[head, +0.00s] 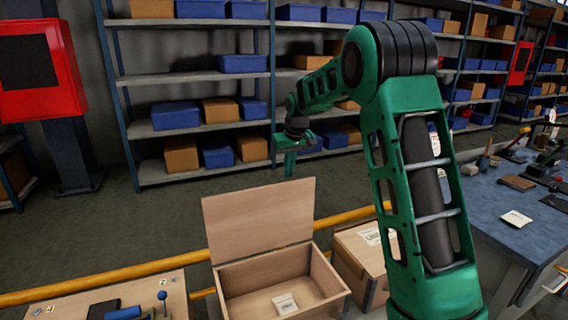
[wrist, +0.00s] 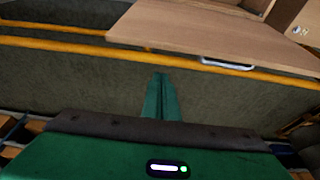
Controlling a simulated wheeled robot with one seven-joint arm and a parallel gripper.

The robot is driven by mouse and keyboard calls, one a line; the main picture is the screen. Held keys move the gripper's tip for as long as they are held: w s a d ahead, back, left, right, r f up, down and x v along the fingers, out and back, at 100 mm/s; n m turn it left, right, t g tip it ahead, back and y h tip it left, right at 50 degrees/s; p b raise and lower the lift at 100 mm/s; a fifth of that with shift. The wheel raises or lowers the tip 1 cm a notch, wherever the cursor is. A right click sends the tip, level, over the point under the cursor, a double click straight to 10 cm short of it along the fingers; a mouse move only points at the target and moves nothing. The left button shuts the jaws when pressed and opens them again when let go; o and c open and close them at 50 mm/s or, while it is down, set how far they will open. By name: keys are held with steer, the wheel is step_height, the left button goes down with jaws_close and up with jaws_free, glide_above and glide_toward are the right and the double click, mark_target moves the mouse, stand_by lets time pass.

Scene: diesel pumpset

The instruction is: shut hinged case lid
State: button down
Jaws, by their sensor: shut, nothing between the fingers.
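The wooden case (head: 332,292) stands open at the lower middle of the head view. Its hinged lid (head: 260,218) stands raised at the case's far side. In the wrist view the lid (wrist: 200,32) spans the top, with a pale metal fitting (wrist: 228,63) at its lower edge. My green gripper (head: 289,173) is on the far side of the lid, just above its top edge in the head view. In the wrist view my gripper (wrist: 160,77) has its fingers together and empty, with a gap seen between them and the lid.
A closed wooden box (head: 352,250) stands right of the case. A yellow rail (head: 110,285) runs behind the case. A blue workbench (head: 500,215) with tools is at the right, and a wooden board with a blue handle (head: 123,313) is at lower left. Shelves (head: 200,80) line the back.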

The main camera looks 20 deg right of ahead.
steer(key=shift+s+r, duration=0.15)
steer(key=shift+s, duration=0.85)
steer(key=shift+s+r, duration=0.15)
steer(key=shift+s, duration=0.8)
